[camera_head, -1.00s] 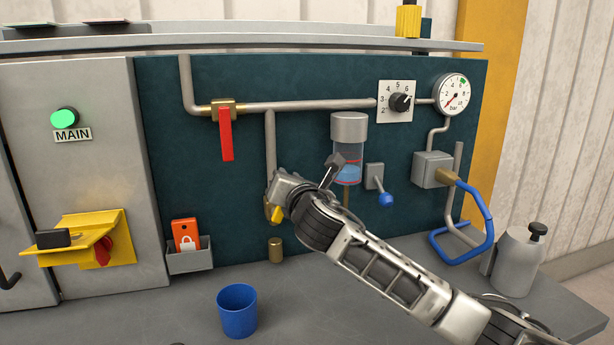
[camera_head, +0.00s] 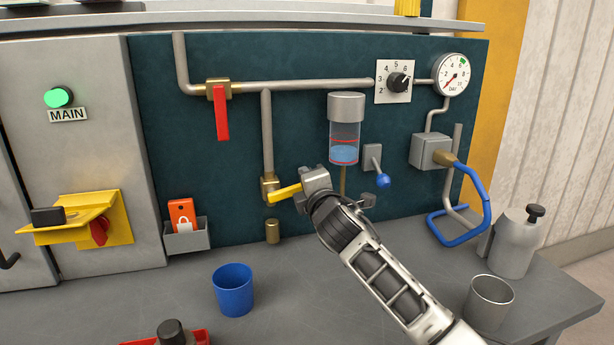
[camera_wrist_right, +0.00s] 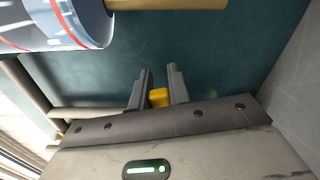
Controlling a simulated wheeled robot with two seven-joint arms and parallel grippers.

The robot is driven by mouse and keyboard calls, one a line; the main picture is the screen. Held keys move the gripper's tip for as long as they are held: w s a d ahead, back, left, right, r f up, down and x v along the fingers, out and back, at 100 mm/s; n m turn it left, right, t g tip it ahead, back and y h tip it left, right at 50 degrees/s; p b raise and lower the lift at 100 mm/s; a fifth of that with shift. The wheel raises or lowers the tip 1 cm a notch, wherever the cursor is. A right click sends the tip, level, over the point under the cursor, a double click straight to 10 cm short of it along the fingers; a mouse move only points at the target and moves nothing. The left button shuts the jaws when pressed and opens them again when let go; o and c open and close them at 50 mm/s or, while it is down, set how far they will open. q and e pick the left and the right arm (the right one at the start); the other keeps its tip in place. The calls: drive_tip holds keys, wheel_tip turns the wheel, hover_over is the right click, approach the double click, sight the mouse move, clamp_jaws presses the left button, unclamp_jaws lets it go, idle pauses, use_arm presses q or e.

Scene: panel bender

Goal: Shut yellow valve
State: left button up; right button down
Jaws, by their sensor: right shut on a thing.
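The yellow valve's handle (camera_head: 284,193) sticks out to the right from its brass body (camera_head: 268,188) at the lower end of the vertical pipe. It lies near level, its right end slightly raised. My right gripper (camera_head: 301,190) is at the handle's right end and shut on it. In the right wrist view, the yellow handle (camera_wrist_right: 159,97) sits between the two fingers of the gripper (camera_wrist_right: 160,72). The hand hides the handle's outer end in the head view. My left gripper is not in view.
A red-handled valve (camera_head: 222,110) is above left. The sight glass (camera_head: 345,130) and blue-knobbed lever (camera_head: 383,180) are close by on the right. A blue cup (camera_head: 233,290), metal cup (camera_head: 489,302) and grey bottle (camera_head: 517,240) stand on the bench.

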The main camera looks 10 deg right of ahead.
drive_tip(key=shift+f+m+b, duration=0.3)
drive_tip(key=shift+f+m, duration=0.65)
drive_tip(key=shift+m, duration=0.25)
drive_tip(key=shift+f, duration=0.1)
drive_tip(key=c, duration=1.3)
unclamp_jaws()
drive_tip(key=s, duration=1)
drive_tip(key=s+d, duration=0.1)
drive_tip(key=s, duration=0.5)
drive_tip(key=shift+b, duration=0.4)
drive_tip(key=shift+a, duration=0.1)
